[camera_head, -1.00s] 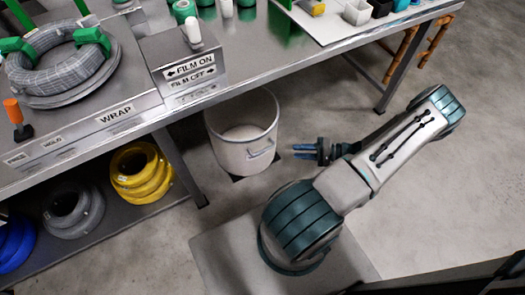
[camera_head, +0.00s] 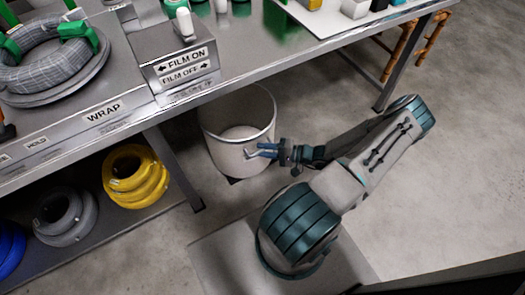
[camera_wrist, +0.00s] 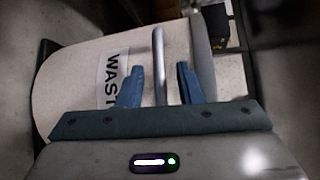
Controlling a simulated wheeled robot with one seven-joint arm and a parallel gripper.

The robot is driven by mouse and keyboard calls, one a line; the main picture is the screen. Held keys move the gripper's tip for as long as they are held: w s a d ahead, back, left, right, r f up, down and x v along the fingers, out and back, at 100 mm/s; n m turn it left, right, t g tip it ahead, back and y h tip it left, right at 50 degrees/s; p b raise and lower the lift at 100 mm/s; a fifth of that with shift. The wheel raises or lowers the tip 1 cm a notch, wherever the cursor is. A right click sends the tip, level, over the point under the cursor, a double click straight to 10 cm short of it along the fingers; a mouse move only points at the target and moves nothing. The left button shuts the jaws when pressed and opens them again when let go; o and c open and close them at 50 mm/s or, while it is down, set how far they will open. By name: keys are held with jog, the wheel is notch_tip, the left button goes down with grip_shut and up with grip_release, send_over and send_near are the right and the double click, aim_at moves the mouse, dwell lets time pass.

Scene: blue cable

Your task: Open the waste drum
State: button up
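The waste drum (camera_head: 225,155) is a pale, round bin under the front edge of the bench. In the head view I look down into its hollow inside, with a pale surface low within. In the wrist view its front (camera_wrist: 75,95) carries a label (camera_wrist: 112,75) reading "WAST", the rest cut off. A grey bar handle (camera_wrist: 159,65) stands out from the drum. My gripper (camera_head: 262,151) is at the drum's right front side. Its two blue fingers (camera_wrist: 159,86) are open, one on each side of the handle, with gaps showing. It holds nothing.
The steel bench (camera_head: 300,45) overhangs the drum, with a leg (camera_head: 180,170) to its left. Yellow (camera_head: 135,178), grey (camera_head: 65,215) and blue coils lie on the lower shelf. A film box (camera_head: 180,70) stands on top. The floor at right is clear.

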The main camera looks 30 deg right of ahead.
jog(key=shift+w+a, duration=0.35)
jog(key=shift+a, duration=0.05)
